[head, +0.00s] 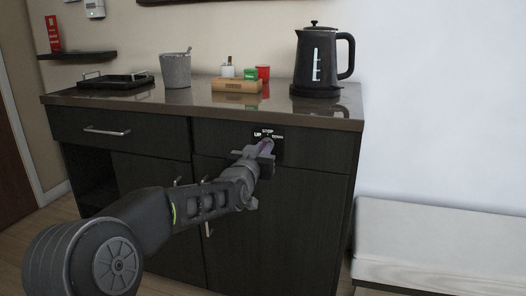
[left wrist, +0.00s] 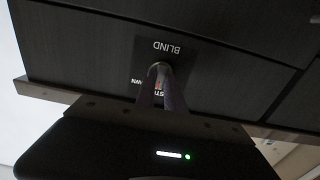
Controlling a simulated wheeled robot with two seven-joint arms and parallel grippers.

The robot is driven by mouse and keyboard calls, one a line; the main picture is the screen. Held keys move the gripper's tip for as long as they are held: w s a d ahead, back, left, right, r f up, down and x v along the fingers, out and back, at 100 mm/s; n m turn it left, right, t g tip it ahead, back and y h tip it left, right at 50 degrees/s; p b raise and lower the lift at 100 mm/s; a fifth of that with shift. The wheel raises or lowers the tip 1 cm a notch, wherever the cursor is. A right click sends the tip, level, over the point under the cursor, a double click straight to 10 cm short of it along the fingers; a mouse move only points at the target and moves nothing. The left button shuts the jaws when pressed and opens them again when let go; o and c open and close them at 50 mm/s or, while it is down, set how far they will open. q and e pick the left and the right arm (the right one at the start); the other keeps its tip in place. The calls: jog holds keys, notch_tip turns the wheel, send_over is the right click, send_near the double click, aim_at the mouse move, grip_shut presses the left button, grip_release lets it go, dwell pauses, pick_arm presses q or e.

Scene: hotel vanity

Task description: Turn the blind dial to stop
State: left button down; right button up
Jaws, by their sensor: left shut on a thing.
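The blind dial panel (head: 277,148) is a small black plate with white UP, STOP and DOWN labels on the dark drawer front under the counter. In the left wrist view the panel (left wrist: 190,58) appears upside down, with BLIND readable and STOP and DOWN partly covered. My left gripper (head: 267,145) is at the panel, shut on the dial's round knob (left wrist: 159,66). Its fingers (left wrist: 161,80) also show in the left wrist view, closed at the knob. They hide most of the knob, so I cannot tell which label it points to. My right gripper is in neither view.
On the counter (head: 200,104) stand a black kettle (head: 316,62), a grey bucket (head: 175,72), a wooden caddy (head: 237,86) with small items, and a black tray (head: 113,82). A light bench (head: 440,235) is at the right. The drawer handle (head: 106,131) is left of the dial.

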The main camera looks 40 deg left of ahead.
pick_arm(q)
jog(key=c, duration=1.4)
grip_release()
jog(key=shift+c, duration=0.2)
jog(key=p+v, duration=0.1)
jog(key=v, duration=0.6)
jog(key=shift+s+d, duration=0.15)
jog(key=shift+s, duration=0.25)
